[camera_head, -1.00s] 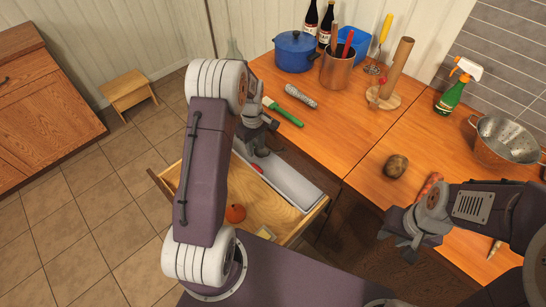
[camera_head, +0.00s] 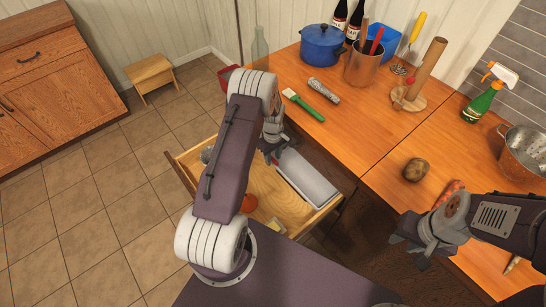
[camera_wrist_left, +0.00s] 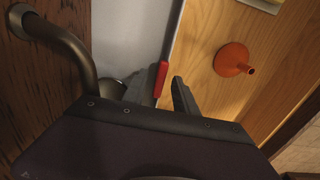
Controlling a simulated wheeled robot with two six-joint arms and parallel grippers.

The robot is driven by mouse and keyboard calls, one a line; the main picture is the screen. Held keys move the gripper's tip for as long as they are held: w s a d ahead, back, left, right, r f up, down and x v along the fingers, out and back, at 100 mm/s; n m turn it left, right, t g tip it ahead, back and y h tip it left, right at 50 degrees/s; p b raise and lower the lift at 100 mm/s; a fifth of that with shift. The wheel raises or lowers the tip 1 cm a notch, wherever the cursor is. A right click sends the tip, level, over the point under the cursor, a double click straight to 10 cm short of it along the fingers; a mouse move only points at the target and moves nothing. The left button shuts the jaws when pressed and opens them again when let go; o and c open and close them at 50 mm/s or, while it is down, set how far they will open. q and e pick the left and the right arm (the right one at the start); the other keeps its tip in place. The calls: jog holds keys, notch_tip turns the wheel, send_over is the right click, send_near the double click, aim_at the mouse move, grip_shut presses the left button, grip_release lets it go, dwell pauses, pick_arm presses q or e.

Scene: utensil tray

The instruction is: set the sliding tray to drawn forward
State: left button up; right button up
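The sliding tray (camera_head: 308,178) is a long pale grey tray lying along the right side of the pulled-out wooden drawer (camera_head: 295,226). My left arm and gripper (camera_head: 276,156) cover its far end. In the left wrist view, the tray (camera_wrist_left: 128,40) has a red tab (camera_wrist_left: 160,79) at its edge. My left gripper (camera_wrist_left: 163,92) is open there, with the tab between its fingers, close beside the left finger; contact is unclear. The tab is hidden in the head view. My right gripper (camera_head: 411,252) is open and empty beside the counter's front edge.
An orange funnel (camera_head: 249,203) lies on the drawer floor; it also shows in the left wrist view (camera_wrist_left: 232,60). A pale yellow block (camera_head: 275,226) lies near the drawer front. A curved metal handle (camera_wrist_left: 65,45) is close to my left gripper. A potato (camera_head: 416,170) sits on the counter.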

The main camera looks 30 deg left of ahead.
pick_arm(q)
grip_shut()
dwell(1.4)
